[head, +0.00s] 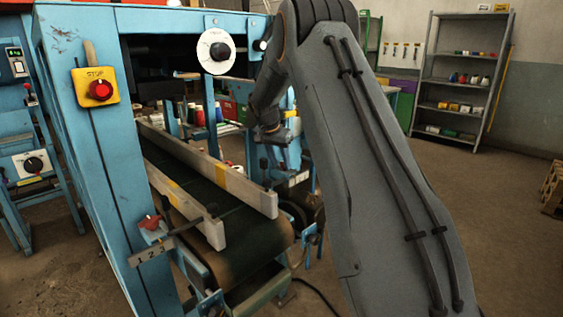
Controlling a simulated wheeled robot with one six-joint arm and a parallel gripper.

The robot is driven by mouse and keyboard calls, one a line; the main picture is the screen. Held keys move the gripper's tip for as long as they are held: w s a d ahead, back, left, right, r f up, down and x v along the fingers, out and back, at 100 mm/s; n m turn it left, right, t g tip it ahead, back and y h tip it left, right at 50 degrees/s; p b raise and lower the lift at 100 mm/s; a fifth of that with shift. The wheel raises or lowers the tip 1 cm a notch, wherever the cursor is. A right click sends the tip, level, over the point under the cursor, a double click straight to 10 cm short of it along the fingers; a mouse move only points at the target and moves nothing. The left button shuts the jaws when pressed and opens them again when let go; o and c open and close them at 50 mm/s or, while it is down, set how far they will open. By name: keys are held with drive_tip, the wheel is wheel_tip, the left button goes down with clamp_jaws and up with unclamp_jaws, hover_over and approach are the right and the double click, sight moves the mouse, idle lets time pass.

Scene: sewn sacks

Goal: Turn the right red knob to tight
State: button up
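One red knob (149,222) shows on the front of the blue machine frame, at the near left end of the conveyor, above a small plate (151,252) marked 1 2 3. No second red knob can be made out at the conveyor's right side, where my arm covers part of the view. My gripper (283,133) hangs beyond the right side of the conveyor, well away from the visible knob. It is small and dark, and its fingers cannot be told apart. I see nothing held in it.
The conveyor belt (240,232) runs between two pale guide rails (246,190). A yellow stop box (96,87) and a white dial (216,51) are on the blue frame (65,40). A shelf (462,75) stands at the back right. The floor at right is mostly clear.

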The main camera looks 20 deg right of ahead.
drive_tip(key=b+v, duration=0.1)
drive_tip(key=v, duration=0.7)
drive_tip(key=shift+d, duration=0.1)
